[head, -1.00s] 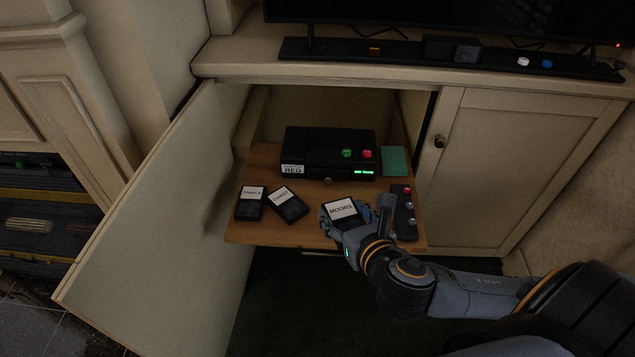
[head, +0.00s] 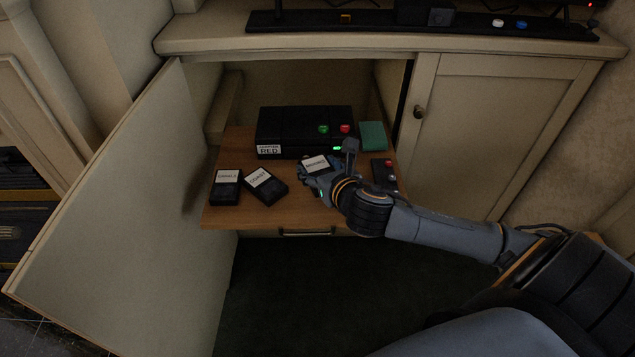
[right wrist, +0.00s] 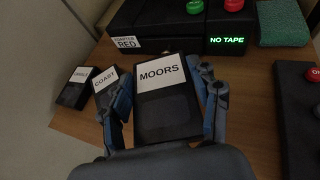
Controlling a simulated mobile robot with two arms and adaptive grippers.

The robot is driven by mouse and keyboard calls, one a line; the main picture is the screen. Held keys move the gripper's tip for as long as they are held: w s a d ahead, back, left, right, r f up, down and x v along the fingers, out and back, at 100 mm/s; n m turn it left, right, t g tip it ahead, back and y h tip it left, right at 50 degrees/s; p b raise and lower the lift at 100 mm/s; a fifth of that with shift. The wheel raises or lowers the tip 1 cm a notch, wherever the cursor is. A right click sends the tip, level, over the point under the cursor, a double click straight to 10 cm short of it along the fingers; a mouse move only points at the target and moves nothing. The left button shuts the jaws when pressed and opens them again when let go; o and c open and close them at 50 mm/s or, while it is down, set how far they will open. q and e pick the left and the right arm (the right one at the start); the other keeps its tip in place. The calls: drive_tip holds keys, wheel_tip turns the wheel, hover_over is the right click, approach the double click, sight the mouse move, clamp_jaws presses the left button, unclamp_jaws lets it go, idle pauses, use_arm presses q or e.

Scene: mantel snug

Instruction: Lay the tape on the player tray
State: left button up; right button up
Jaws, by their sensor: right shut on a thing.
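My right gripper (head: 318,177) is shut on a black tape labelled MOORS (right wrist: 163,115), holding it label up just in front of the player. The tape also shows in the head view (head: 315,162), partly covered by my fingers. The black player (head: 300,122) stands at the back of the wooden shelf, with a green and a red button on top. Its display (right wrist: 227,40) reads NO TAPE, and a label on its front ends in RED. I cannot make out an open tray on the player. My left gripper is not in view.
Two more tapes, one labelled COAST (head: 265,187) and one at its left (head: 226,187), lie on the wooden shelf (head: 250,217). A dark remote (head: 384,174) and a green block (head: 373,136) are on the right. An open cabinet door (head: 120,205) stands at the left.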

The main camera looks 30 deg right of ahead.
sight(317, 170)
drive_tip(key=w+f, duration=0.1)
drive_tip(key=w+d+f+b, duration=0.1)
drive_tip(key=f, duration=0.1)
drive_tip(key=shift+w, duration=0.1)
wheel_tip(317, 170, down, 3)
drive_tip(key=shift+f+b, duration=0.1)
drive_tip(key=shift+b, duration=0.5)
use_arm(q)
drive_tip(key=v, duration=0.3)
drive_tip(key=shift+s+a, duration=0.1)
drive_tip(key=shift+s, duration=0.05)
use_arm(e)
drive_tip(key=o, duration=1.2)
